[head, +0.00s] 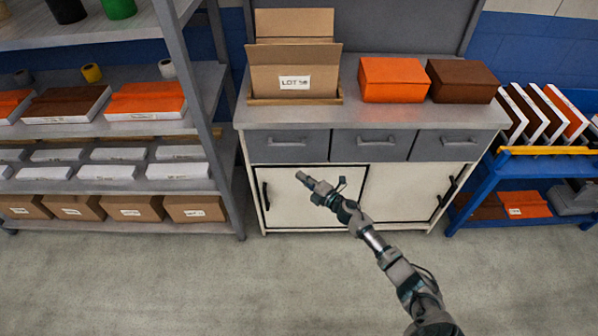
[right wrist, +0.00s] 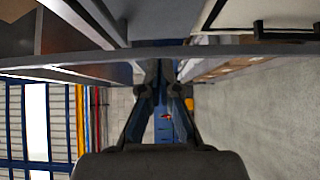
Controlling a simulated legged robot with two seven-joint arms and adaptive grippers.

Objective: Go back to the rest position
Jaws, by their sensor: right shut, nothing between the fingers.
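My right gripper (head: 306,180) is stretched out in front of the left white door (head: 320,205) of the cabinet, below the drawers. It is shut and empty. In the right wrist view, its fingers (right wrist: 165,72) come together near a grey shelf edge or post that crosses the picture; I cannot tell whether they touch it. My left gripper does not show in the head view.
The workbench (head: 350,117) carries an open cardboard box (head: 293,80), an orange box (head: 393,80) and a brown box (head: 462,81). A grey shelf rack (head: 185,80) stands left, a blue cart (head: 480,190) right. The floor (head: 200,285) in front is clear.

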